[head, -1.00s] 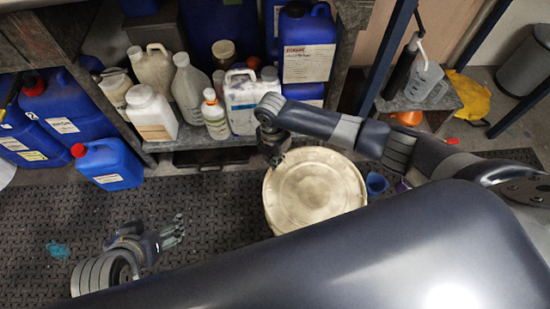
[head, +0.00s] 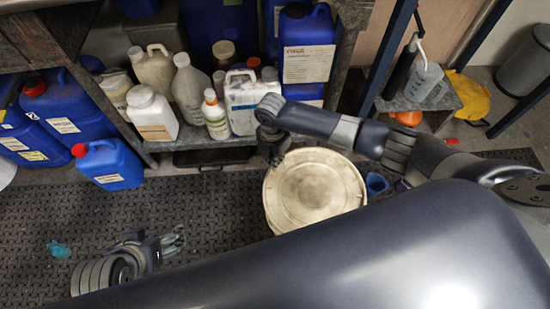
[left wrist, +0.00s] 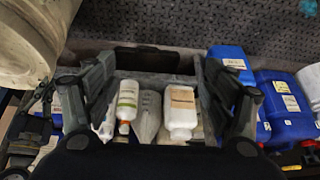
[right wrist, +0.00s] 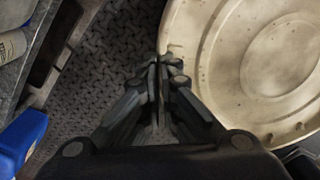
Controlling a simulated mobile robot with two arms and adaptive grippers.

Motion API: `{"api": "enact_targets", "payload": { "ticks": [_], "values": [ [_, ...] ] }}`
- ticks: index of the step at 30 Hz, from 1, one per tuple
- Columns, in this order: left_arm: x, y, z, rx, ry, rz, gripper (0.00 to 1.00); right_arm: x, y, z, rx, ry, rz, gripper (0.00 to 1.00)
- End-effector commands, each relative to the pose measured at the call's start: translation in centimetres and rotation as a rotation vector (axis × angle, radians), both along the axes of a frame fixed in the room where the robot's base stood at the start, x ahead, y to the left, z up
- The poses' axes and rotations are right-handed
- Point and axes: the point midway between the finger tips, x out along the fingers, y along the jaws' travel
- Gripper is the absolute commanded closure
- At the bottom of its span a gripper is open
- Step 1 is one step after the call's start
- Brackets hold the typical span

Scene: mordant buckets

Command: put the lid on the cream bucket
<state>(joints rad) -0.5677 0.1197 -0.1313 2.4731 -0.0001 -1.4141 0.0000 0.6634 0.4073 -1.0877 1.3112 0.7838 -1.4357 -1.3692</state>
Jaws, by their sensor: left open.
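The lid (head: 315,190), a worn cream disc, lies over the cream bucket (left wrist: 32,40), hiding the bucket's mouth in the head view. I cannot tell whether it is fully seated. My right gripper (head: 274,158) is at the lid's far left edge. In the right wrist view its fingers (right wrist: 164,66) are close together on the rim of the lid (right wrist: 250,60). My left gripper (head: 176,240) is low over the floor mat, left of the bucket and apart from it. Its fingers (left wrist: 155,75) are spread and empty in the left wrist view.
A shelf (head: 205,142) behind holds several white bottles and a white jug (head: 240,100). Blue canisters (head: 108,165) stand at the left. A small blue container (head: 376,184) is right of the bucket. The dark mat (head: 210,205) is mostly clear left of the bucket.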

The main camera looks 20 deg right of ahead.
Motion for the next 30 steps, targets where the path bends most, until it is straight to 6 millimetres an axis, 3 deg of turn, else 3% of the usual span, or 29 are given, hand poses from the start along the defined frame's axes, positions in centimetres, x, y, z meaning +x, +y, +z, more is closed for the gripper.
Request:
{"api": "enact_targets", "payload": {
  "ticks": [17, 30],
  "values": [
    [-1.5, 0.4, -0.3, 0.013, 0.065, 0.006, 0.23, 0.0, 0.0, 0.0, -0.001, 0.001, 0.000, 1.00],
    [-1.4, 0.4, -0.3, 0.012, 0.063, 0.006, 0.23, 0.0, 0.0, 0.0, -0.001, 0.001, 0.000, 1.00]
  ]
}}
